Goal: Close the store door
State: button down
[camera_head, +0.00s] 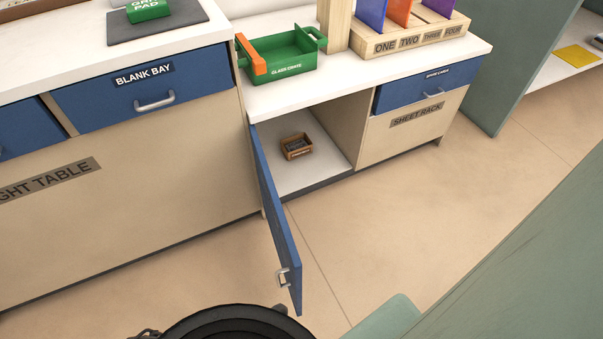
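The store door (273,222) is a blue panel hinged at the left side of an open cabinet. It stands swung wide out over the floor, with its small silver handle (283,277) near the free edge at lower middle. The cabinet's white inner floor (300,178) is exposed, and a small brown wooden box (297,146) sits inside. A dark round part of my own body shows at the bottom edge, near the door's free end. My gripper's fingers are not visible in this view.
A green glass crate (290,66) with an orange handle stands on the counter above. A numbered rack (411,44) holds coloured sheets at right. The blank bay drawer (140,87) is shut at left. Tan floor (400,210) is clear right of the door; green-grey panels border the right.

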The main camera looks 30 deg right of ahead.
aim_at(291, 264)
jog(key=i+j+z, duration=0.1)
jog(key=j+z, duration=0.45)
jog(key=z, duration=0.2)
jog(key=i+j+z, duration=0.1)
jog(key=j+z, duration=0.25)
jog(key=k+j, duration=0.2)
jog(key=k+j+u, duration=0.15)
jog(key=k, duration=0.4)
